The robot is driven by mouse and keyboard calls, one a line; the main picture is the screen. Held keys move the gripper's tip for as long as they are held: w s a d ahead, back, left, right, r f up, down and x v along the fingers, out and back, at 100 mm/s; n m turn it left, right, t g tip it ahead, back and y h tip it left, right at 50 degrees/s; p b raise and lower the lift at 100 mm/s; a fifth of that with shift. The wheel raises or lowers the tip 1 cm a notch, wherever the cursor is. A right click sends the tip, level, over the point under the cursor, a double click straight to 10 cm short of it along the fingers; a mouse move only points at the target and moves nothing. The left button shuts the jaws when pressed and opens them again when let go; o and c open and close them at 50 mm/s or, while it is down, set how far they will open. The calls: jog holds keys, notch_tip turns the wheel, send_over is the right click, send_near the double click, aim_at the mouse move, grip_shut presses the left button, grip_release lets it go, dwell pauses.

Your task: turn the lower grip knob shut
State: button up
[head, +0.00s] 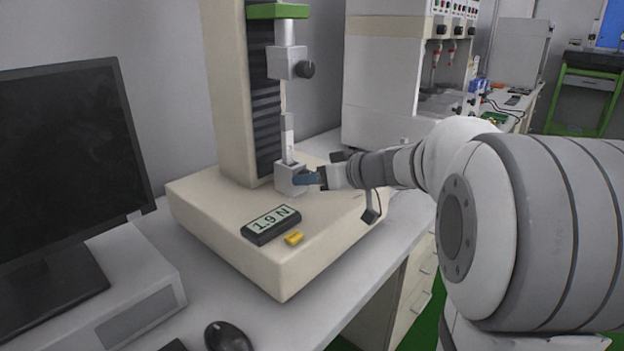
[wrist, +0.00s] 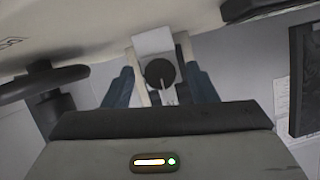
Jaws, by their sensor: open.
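The lower grip (head: 289,178) is a light grey block on the tester's base, with a clear strip (head: 288,138) standing upright in it. Its dark round knob (wrist: 160,73) shows in the wrist view, facing my gripper; in the head view my gripper hides it. My gripper (head: 308,179) reaches in from the right at the lower grip. In the wrist view the blue fingers of my gripper (wrist: 160,88) are open, one on each side of the knob. Whether they touch it I cannot tell.
The upper grip (head: 287,63) with its dark knob (head: 306,69) hangs above. A display reading 19 N (head: 270,225) and a small yellow piece (head: 294,238) lie on the base in front. A monitor (head: 70,150) stands left, and a mouse (head: 228,337) lies at the front.

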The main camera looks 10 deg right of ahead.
jog(key=shift+c, duration=0.5)
jog(key=c, duration=0.9)
jog(key=shift+o, duration=0.2)
jog(key=shift+f, duration=0.1)
jog(key=shift+b, duration=0.35)
jog(key=shift+w+f+m+g+y+b, duration=0.15)
jog(key=shift+m+g+y+b, duration=0.25)
jog(key=shift+m+y+b, duration=0.6)
jog(key=m+y, duration=0.1)
jog(key=m, duration=0.1)
jog(key=m+b, duration=0.1)
jog(key=m, duration=0.1)
jog(key=shift+d+g+y, duration=0.1)
jog(key=shift+g+y, duration=0.3)
